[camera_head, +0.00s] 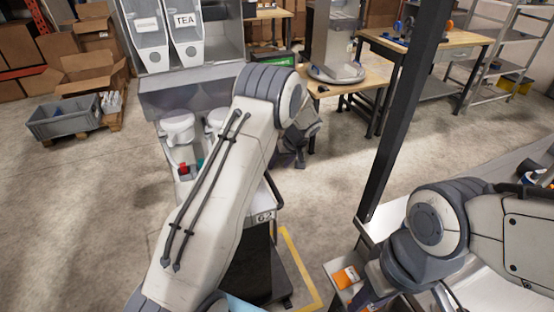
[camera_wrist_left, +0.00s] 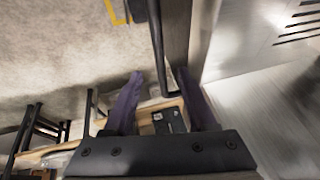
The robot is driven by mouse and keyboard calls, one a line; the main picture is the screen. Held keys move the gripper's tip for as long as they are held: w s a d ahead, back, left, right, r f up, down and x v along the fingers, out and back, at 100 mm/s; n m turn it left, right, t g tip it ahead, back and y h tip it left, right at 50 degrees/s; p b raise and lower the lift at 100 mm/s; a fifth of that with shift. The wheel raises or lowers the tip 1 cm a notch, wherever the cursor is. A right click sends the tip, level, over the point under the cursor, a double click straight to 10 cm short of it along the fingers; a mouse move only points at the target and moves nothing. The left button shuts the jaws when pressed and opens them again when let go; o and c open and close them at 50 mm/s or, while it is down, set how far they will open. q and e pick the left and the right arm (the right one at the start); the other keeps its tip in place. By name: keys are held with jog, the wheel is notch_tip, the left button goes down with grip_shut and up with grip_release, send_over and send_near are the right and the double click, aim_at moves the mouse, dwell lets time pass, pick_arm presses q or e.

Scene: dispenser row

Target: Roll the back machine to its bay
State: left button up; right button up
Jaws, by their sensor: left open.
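A grey dispenser machine (camera_head: 192,97) stands at the upper left, with two white hoppers, one labelled TEA (camera_head: 186,24). Nearer, a dark wheeled unit with a "62" plate (camera_head: 264,217) stands partly hidden behind my left arm. I cannot tell which one is the back machine. A yellow floor line (camera_head: 304,273) runs beside the dark unit and also shows in the left wrist view (camera_wrist_left: 117,14). My left gripper (camera_head: 297,158) is beyond the "62" plate. In the left wrist view its fingers (camera_wrist_left: 163,104) are apart, with a dark bar (camera_wrist_left: 158,45) reaching between them. My right gripper's jaws are not visible.
A dark post (camera_head: 400,110) stands right of centre. Wooden tables (camera_head: 368,80) and a metal rack stand behind. A grey crate (camera_head: 63,117) and cardboard boxes are at the left. An orange item (camera_head: 346,276) lies by my right arm. The left floor is clear.

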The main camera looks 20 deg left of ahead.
aim_at(270, 177)
pick_arm(q)
jog(key=p+x, duration=0.1)
jog(key=x, duration=0.2)
jog(key=p+x, duration=0.1)
jog(key=x, duration=0.2)
jog(key=p+x, duration=0.1)
jog(key=x, duration=0.2)
jog(key=shift+w+a, duration=0.35)
jog(key=shift+w, duration=0.1)
jog(key=shift+w+a+f, duration=0.1)
jog(key=shift+a+f, duration=0.1)
jog(key=shift+f, duration=0.5)
grip_shut()
